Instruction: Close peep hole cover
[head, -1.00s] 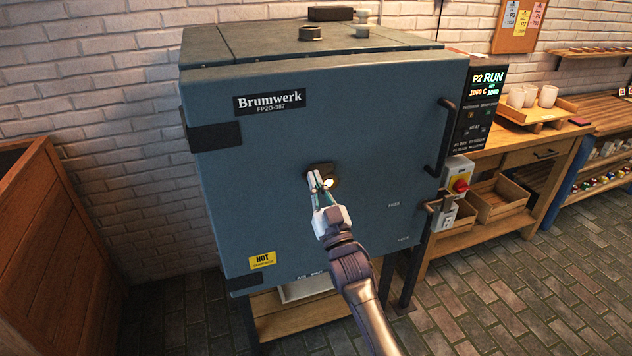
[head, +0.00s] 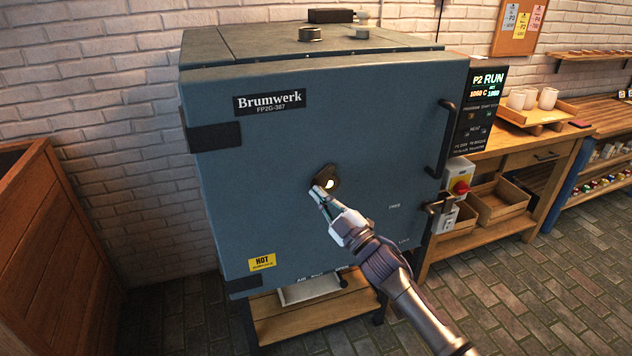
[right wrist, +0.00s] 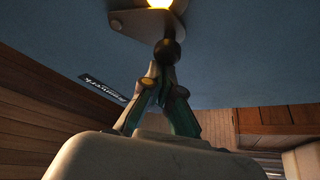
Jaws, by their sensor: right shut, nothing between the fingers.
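The kiln door (head: 290,130) is blue-grey. Near its middle is the dark peep hole fitting (head: 323,173), with the bright glowing peep hole (head: 330,184) in view, uncovered. In the right wrist view the dark plate (right wrist: 138,20) and its round dark knob (right wrist: 167,52) show beside the glow (right wrist: 160,3). My right gripper (head: 316,190) is shut and empty, at the lower left of the peep hole. Its fingertips (right wrist: 164,76) meet right by the knob; I cannot tell whether they touch it. My left gripper is not in view.
The door handle (head: 446,140) and control panel (head: 480,105) are at the door's right side. A red switch (head: 460,187) sits below the panel. A wooden crate-like piece (head: 50,250) stands at left. The door face around the peep hole is mostly clear.

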